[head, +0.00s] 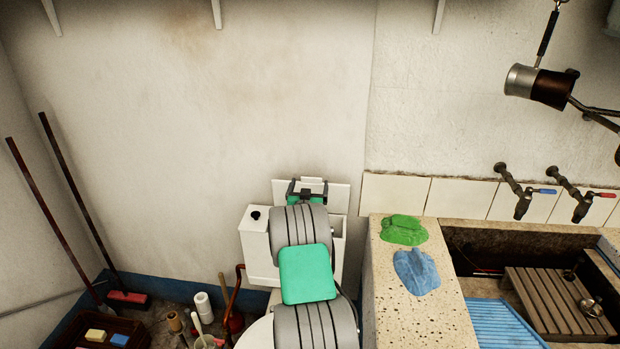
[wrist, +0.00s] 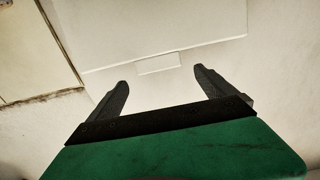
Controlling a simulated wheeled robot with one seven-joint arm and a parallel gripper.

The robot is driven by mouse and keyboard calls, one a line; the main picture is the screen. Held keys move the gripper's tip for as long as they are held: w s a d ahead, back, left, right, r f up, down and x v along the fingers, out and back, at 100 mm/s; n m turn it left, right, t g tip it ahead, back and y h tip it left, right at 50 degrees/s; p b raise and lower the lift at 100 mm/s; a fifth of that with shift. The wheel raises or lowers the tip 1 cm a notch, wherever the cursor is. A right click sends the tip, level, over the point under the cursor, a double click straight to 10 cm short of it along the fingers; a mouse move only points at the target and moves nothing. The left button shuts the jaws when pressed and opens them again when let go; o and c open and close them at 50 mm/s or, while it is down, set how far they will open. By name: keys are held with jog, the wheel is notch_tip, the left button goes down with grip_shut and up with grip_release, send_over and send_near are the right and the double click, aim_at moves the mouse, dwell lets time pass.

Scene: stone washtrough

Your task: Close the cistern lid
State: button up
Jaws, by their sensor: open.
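The white cistern (head: 256,243) stands against the back wall, left of the stone trough. Its white lid (head: 340,197) is raised upright at the back, near the wall, with a small tab on its top edge. In the wrist view the lid (wrist: 150,28) fills the top, and its tab (wrist: 158,64) lies just beyond and between my fingertips. My gripper (head: 308,184) is above the cistern in front of the lid; its two fingers (wrist: 161,77) are spread, with nothing between them. My arm hides much of the cistern's top and front.
The stone trough ledge (head: 420,310) stands close on the right, with a green cloth (head: 404,229) and a blue cloth (head: 416,271) on it. Taps (head: 515,190) project from the wall. Brooms (head: 75,190) lean at left. The wall above the cistern is clear.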

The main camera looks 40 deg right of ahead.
aim_at(311, 178)
jog(key=p+x, duration=0.1)
jog(key=x, duration=0.5)
jog(key=shift+f, duration=0.1)
jog(key=shift+a, duration=0.1)
grip_shut()
dwell(0.7)
jog(key=shift+f+b, duration=0.15)
jog(key=shift+b, duration=0.2)
